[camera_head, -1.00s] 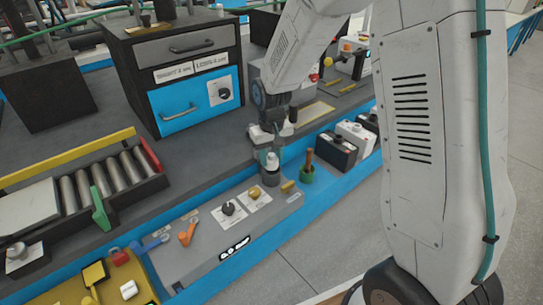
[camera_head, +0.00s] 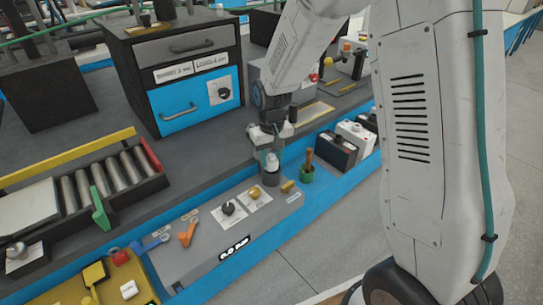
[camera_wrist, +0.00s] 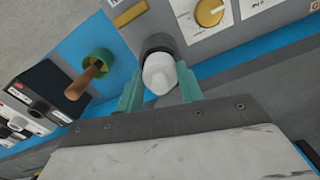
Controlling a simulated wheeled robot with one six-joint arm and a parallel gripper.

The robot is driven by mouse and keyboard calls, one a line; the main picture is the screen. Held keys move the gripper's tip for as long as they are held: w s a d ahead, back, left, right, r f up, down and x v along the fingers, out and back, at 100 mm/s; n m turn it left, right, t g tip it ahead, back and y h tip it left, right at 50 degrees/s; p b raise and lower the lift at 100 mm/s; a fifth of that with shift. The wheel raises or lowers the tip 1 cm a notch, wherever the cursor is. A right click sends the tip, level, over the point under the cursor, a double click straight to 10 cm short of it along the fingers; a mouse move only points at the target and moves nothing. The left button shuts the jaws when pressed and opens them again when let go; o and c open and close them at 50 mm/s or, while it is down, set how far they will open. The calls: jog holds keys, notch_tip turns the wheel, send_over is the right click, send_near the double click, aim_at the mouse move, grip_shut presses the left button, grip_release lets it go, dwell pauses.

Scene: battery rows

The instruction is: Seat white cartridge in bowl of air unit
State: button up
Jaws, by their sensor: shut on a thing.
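The white cartridge (camera_wrist: 158,74) is between the two green fingers of my gripper (camera_wrist: 160,92) in the wrist view, and the fingers are shut on it. Its far end is at the dark round bowl (camera_wrist: 157,43) of the grey air unit (camera_wrist: 222,12). In the head view the cartridge (camera_head: 272,161) stands upright over the dark bowl (camera_head: 271,178), with my gripper (camera_head: 270,150) above it. I cannot tell how deep the cartridge sits in the bowl. The air unit (camera_head: 215,236) carries a black knob and a brass knob.
A green cup with a wooden handle (camera_head: 308,168) stands close to the right of the bowl. Black and white boxes (camera_head: 337,149) are farther right. A drawer cabinet (camera_head: 178,70) stands behind, and a roller tray (camera_head: 95,180) is at left.

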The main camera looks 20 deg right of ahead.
aim_at(271, 155)
jog(key=shift+f, duration=1)
jog(key=o, duration=1.1)
notch_tip(271, 155, up, 8)
jog(key=shift+f, duration=0.1)
jog(key=shift+m+t, duration=0.3)
jog(key=shift+t, duration=0.4)
jog(key=s+d+r, duration=0.1)
jog(key=s+r, duration=0.4)
jog(key=s, duration=0.5)
jog(key=s+d+r, duration=0.1)
jog(key=s+r, duration=0.4)
jog(key=s, duration=0.5)
jog(key=s+d+r, duration=0.1)
jog(key=s+r, duration=0.5)
jog(key=s, duration=0.4)
